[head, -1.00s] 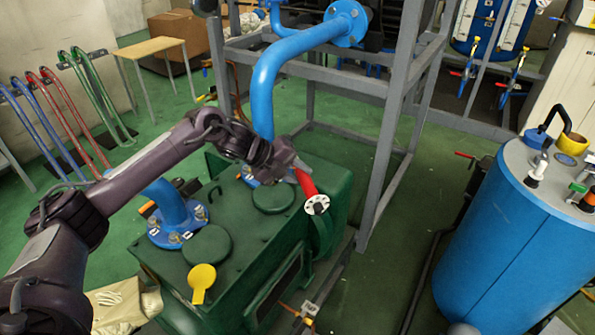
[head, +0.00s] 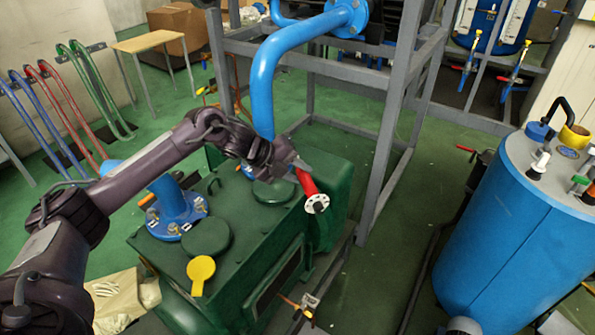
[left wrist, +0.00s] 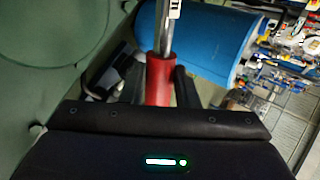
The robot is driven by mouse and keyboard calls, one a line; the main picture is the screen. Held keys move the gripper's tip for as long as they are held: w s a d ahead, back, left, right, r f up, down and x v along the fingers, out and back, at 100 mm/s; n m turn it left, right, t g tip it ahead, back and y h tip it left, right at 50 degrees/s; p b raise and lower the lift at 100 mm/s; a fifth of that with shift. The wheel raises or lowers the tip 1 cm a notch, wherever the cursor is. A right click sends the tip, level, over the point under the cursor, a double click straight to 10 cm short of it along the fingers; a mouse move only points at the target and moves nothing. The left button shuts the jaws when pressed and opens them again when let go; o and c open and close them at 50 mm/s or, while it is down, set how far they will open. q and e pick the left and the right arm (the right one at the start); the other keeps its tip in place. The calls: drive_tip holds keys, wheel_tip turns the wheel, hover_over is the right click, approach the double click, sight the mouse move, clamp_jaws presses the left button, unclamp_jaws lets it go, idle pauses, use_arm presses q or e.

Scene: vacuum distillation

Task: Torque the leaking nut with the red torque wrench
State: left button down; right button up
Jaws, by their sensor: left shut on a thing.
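My left gripper (head: 299,168) is shut on the red torque wrench (head: 307,184) above the right side of the green machine. In the head view the wrench shows as a short red piece with a white round end (head: 317,204). In the left wrist view its red handle (left wrist: 158,88) stands between my fingers, and its metal shaft runs up out of the picture. A blue pipe flange (head: 177,229) with several nuts sits on the machine, left of my gripper. A second flange is mostly hidden behind my wrist. I cannot tell which nut leaks. My right gripper is not in view.
The green machine (head: 225,262) has round lids and a yellow tag (head: 200,272). A grey frame (head: 385,150) and a blue pipe (head: 264,85) rise behind my gripper. A blue tank (head: 500,230) stands at the right.

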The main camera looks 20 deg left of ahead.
use_arm(q)
drive_tip(key=shift+w+r, duration=0.15)
drive_tip(key=shift+r, duration=0.05)
idle(0.5)
drive_tip(key=shift+f, duration=0.45)
drive_tip(key=shift+f+b, duration=0.8)
drive_tip(key=shift+f, duration=0.15)
drive_tip(key=shift+a+f+b, duration=0.3)
drive_tip(key=shift+f+b, duration=0.05)
drive_tip(key=shift+f, duration=0.2)
drive_tip(key=shift+r, duration=0.15)
